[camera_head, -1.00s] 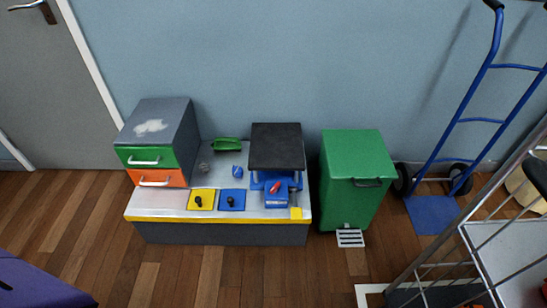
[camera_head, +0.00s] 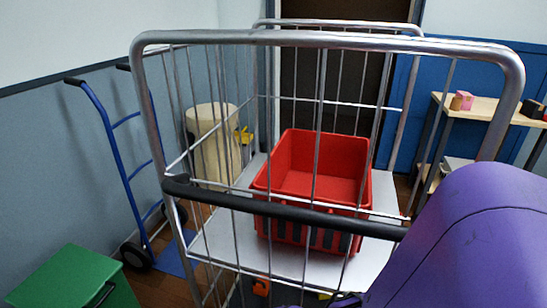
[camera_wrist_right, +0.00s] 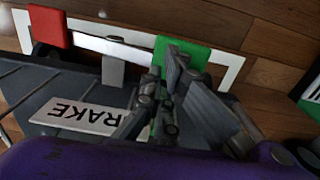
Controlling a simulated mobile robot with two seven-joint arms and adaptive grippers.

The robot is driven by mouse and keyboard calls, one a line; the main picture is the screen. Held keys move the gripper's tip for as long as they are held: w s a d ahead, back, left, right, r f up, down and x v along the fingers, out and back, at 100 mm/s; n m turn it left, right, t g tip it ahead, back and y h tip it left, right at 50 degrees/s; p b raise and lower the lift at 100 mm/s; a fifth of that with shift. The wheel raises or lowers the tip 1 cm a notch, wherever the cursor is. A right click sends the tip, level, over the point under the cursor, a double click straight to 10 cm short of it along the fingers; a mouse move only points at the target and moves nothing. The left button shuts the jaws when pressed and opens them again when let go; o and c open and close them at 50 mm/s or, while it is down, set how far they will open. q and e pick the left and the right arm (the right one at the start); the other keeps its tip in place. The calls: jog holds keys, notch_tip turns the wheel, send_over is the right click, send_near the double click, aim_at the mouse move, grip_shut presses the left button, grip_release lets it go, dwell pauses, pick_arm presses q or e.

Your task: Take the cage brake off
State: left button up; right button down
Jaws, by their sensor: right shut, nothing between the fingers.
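The roll cage (camera_head: 330,40) stands in front of me in the head view, with a black handle bar (camera_head: 290,213) across its near side. In the right wrist view, the brake's light bar (camera_wrist_right: 112,50) has a red pad (camera_wrist_right: 48,26) at the left and a green pad (camera_wrist_right: 195,50) at the right. A white label (camera_wrist_right: 82,116) beside it reads "RAKE" upside down, its first letter hidden. My right gripper (camera_wrist_right: 174,62) is shut and empty, overlapping the green pad; I cannot tell whether it touches. My left gripper is not in view.
A red crate (camera_head: 316,165) sits on the cage's deck (camera_head: 290,262). A blue hand truck (camera_head: 118,170), a green bin (camera_head: 72,280) and a cream drum (camera_head: 212,145) stand at the left. A wooden table (camera_head: 490,106) is at the right.

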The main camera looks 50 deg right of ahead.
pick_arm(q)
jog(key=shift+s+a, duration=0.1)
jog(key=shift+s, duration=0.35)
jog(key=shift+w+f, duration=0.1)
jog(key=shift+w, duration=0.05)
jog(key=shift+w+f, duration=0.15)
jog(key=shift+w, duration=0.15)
pick_arm(e)
jog(key=shift+f, duration=0.25)
jog(key=shift+f, duration=0.1)
pick_arm(q)
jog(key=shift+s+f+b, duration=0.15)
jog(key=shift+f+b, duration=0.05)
jog(key=shift+b, duration=0.2)
pick_arm(e)
jog(key=shift+f, duration=0.15)
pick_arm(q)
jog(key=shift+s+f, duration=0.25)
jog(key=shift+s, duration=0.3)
pick_arm(e)
jog(key=shift+f, duration=0.3)
